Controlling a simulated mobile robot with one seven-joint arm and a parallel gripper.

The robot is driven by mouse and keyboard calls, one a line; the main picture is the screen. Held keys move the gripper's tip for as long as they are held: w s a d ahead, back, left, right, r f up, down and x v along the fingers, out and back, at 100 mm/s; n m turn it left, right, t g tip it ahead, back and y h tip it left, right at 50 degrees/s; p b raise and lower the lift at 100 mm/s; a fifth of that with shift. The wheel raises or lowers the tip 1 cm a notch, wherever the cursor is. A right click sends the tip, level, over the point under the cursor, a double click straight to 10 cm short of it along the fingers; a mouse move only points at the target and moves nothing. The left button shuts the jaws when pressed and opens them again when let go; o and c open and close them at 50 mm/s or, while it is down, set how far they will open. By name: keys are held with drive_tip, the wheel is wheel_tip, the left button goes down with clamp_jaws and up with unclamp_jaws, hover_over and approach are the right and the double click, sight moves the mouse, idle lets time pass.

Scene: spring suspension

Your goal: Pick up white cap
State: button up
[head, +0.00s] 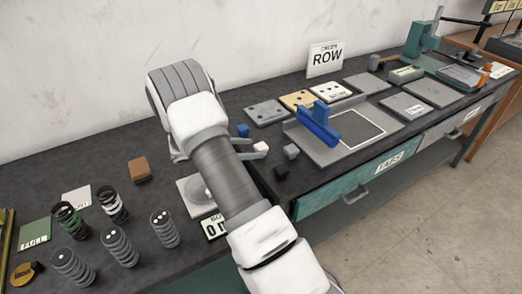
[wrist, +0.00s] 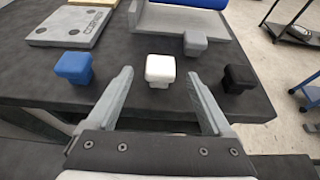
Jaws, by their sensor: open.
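The white cap (wrist: 160,68) stands on the dark bench top in the wrist view, centred between the two fingertips and slightly beyond them. My gripper (wrist: 161,78) is open, with one finger on each side of the cap's line and nothing held. No contact with the cap shows. In the head view the white cap (head: 261,148) shows beside my gripper's finger, and my arm hides much of the gripper.
A blue cap (wrist: 73,67) stands to the left, a black cap (wrist: 238,78) to the right, and a grey cap (wrist: 195,43) behind. A grey tray (head: 325,155) with a blue clamp-like part (head: 318,128) lies beyond. Several springs stand at the left.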

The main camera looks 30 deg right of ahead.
sight(259, 146)
drive_tip(key=x, duration=0.4)
drive_tip(key=shift+d+r, duration=0.2)
drive_tip(key=shift+d, duration=0.05)
clamp_jaws()
drive_tip(key=shift+r, duration=0.1)
